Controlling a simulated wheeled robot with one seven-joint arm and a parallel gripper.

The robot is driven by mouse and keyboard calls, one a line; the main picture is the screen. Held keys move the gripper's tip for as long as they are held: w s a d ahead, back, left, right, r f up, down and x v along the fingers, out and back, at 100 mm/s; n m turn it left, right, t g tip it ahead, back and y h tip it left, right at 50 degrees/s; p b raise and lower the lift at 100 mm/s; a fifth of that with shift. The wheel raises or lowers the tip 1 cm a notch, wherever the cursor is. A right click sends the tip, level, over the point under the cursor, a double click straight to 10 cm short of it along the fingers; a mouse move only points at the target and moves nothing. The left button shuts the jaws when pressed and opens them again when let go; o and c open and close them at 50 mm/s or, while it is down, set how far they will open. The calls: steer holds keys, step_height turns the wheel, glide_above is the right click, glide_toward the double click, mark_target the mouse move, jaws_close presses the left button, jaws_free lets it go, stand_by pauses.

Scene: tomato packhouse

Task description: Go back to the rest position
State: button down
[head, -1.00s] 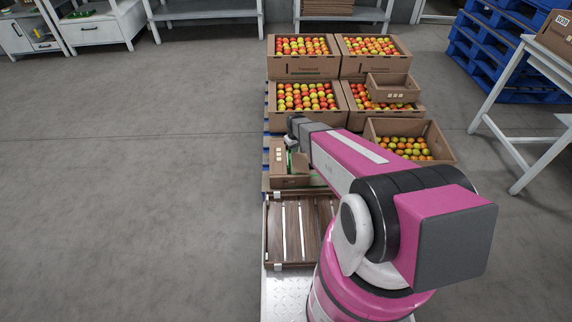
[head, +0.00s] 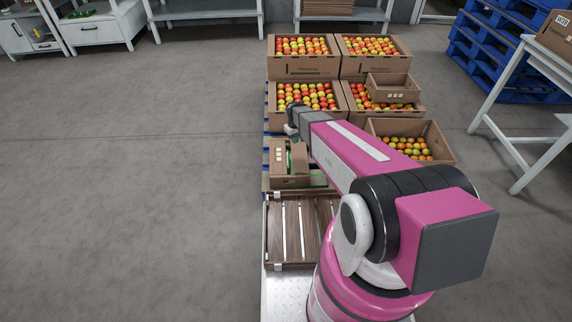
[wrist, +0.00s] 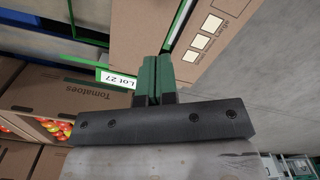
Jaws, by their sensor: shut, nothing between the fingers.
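The same cardboard box (head: 290,180) stands below the arm's end, with something green inside.
Cardboard trays of tomatoes (head: 305,68) stand behind and right of my arm. A wooden slatted crate (head: 268,235) lies nearer me. Blue pallets (head: 490,50) and a white table (head: 500,100) stand right. The grey floor to the left is clear.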

steer(key=s+d+r+m, duration=0.3)
steer(key=s+d+r, duration=0.2)
steer(key=s+r, duration=0.5)
steer(key=s+d+r+m, duration=0.3)
steer(key=s+d+r, duration=0.3)
steer(key=s+r, duration=0.4)
steer(key=shift+s+d+r, duration=0.15)
steer(key=shift+s+r, duration=0.1)
steer(key=shift+s, duration=0.35)
steer(key=m, duration=0.6)
glide_above(299, 154)
step_height(299, 154, down, 21)
steer(key=shift+s+d+f, duration=0.1)
steer(key=shift+s+f, duration=0.05)
steer(key=shift+f, duration=4.3)
steer(key=shift+r, duration=0.15)
